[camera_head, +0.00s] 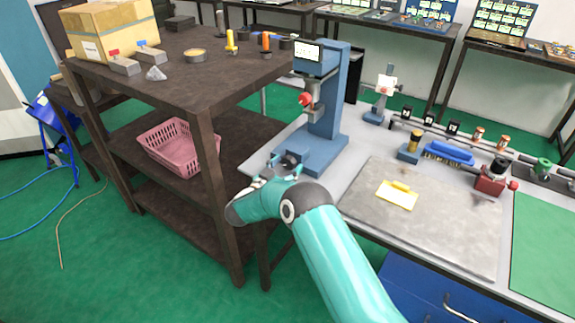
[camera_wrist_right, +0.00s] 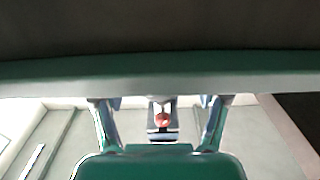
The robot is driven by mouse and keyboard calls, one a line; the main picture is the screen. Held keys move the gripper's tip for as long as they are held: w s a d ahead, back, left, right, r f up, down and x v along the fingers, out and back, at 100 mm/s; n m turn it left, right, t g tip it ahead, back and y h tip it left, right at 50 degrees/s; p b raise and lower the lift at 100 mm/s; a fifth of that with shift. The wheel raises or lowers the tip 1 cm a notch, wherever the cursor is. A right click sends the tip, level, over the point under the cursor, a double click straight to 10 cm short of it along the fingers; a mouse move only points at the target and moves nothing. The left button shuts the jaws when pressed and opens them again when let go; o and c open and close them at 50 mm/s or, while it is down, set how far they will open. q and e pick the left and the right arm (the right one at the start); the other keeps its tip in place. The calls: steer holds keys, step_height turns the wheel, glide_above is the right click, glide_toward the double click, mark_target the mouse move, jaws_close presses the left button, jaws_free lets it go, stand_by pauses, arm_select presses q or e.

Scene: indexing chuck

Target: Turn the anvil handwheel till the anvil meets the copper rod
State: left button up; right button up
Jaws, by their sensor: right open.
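A blue bench machine (camera_head: 325,115) with a small display on its head stands at the left end of the grey bench. A red round part (camera_head: 305,99) sits below its head; it also shows in the right wrist view (camera_wrist_right: 162,120), between the fingers. A dark round part (camera_head: 290,160) is low at the machine's foot, possibly the anvil handwheel. My right gripper (camera_head: 280,167) is open beside this dark part, and I cannot tell whether they touch. In the right wrist view the fingers (camera_wrist_right: 160,105) are apart with nothing between them. I cannot make out the copper rod or the anvil.
A dark shelf rack (camera_head: 190,75) with a cardboard box (camera_head: 115,30) and a pink basket (camera_head: 178,150) stands close left of my right gripper. A red vise-like block (camera_head: 490,180) is further right.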

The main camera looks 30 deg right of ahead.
steer(key=c, duration=1)
steer(key=shift+d, duration=0.15)
steer(key=shift+c, duration=0.7)
steer(key=shift+a+r, duration=0.1)
steer(key=shift+a, duration=0.1)
steer(key=shift+b, duration=0.65)
steer(key=m+b, duration=0.3)
steer(key=b, duration=0.1)
steer(key=m+b, duration=0.2)
steer(key=b, duration=0.3)
steer(key=m+b, duration=0.3)
steer(key=b, duration=0.1)
steer(key=shift+w+f+m, duration=0.1)
steer(key=shift+f+m, duration=0.15)
steer(key=shift+m, duration=0.05)
steer(key=shift+r+m+b, duration=0.2)
steer(key=shift+m+b, duration=0.6)
steer(key=shift+b, duration=0.4)
steer(key=o, duration=1.1)
